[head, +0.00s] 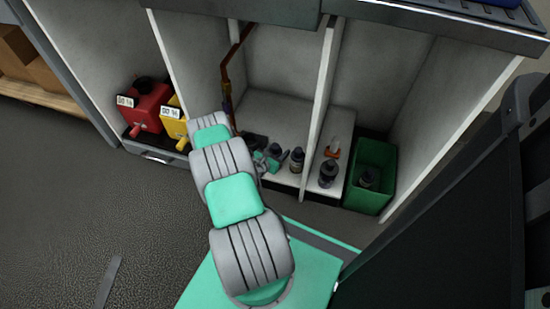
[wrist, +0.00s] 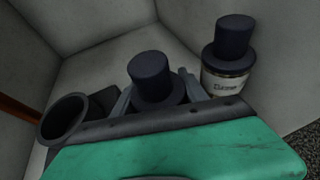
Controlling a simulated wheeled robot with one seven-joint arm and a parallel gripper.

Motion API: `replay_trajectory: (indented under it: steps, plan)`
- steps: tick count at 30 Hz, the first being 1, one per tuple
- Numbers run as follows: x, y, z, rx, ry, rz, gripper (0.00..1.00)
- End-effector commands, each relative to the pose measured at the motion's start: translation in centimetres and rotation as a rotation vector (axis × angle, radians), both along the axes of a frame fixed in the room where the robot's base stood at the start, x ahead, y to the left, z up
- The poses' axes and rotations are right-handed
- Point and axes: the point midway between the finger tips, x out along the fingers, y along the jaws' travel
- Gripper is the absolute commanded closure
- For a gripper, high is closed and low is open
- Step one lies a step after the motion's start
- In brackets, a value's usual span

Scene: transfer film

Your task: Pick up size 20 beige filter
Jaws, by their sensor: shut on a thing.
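My gripper (wrist: 156,95) is shut on a dark-capped container (wrist: 151,76) in the wrist view. One finger is on each side of it, and its lower body is hidden by my gripper. A second container with a dark cap and a pale beige label (wrist: 226,85) stands upright just to the right, outside the fingers. Its print is too small to read. In the head view my gripper (head: 267,161) is low in the middle compartment, with the labelled container (head: 297,160) to its right. I cannot tell which one is size 20.
A dark round open-topped piece (wrist: 64,118) lies left of my gripper. A divider (head: 316,110) separates the compartment at right, which holds a dark bottle (head: 327,174). A green bin (head: 386,160) stands further right. Red (head: 150,107) and yellow (head: 172,127) canisters stand at left.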

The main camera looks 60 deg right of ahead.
Motion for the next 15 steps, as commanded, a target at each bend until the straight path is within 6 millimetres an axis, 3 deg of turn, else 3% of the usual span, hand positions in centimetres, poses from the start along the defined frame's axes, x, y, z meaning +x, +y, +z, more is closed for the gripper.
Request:
replay_trajectory:
  steps: [9, 15]
  plan:
    - [-0.01, 0.03, -0.03, 0.001, 0.0, 0.0, 0.98]
    - [0.01, 0.0, 0.04, 0.0, 0.0, 0.0, 0.98]
